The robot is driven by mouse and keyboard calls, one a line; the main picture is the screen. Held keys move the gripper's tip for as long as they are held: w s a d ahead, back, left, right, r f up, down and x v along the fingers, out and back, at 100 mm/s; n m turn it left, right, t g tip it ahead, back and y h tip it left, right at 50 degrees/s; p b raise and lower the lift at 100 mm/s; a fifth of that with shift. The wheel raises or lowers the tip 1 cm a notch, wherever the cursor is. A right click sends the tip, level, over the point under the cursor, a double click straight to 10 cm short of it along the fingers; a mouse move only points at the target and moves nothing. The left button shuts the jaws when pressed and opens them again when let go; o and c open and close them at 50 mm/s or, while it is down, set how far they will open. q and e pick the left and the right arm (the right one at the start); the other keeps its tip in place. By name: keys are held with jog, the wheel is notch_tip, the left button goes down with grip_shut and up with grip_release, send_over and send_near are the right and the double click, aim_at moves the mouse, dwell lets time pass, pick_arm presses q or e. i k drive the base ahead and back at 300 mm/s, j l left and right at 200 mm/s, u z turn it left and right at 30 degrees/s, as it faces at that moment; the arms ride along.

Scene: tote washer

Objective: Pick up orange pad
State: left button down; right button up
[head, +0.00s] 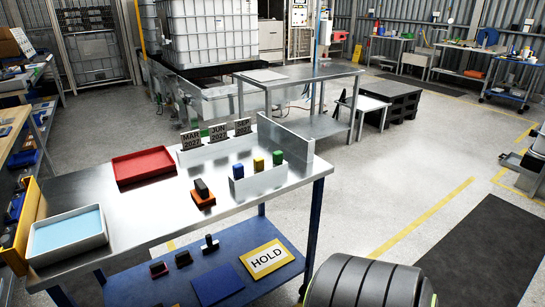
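The orange pad (203,200) lies flat on the steel table top, near the middle of the table. A dark upright block (202,187) stands on the pad or right against its back part and hides some of it. Neither of my grippers is in view.
A red tray (144,167) lies behind and left of the pad. A white rack (259,183) with blue, yellow and green blocks stands to its right. Date plates (217,141) stand behind. A white tray with a light blue inside (31,240) is at front left. The blue lower shelf (213,268) holds stamps and a HOLD sign (267,258).

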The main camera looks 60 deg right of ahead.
aim_at(202, 194)
jog(key=z, duration=1.45)
jog(key=u, duration=0.35)
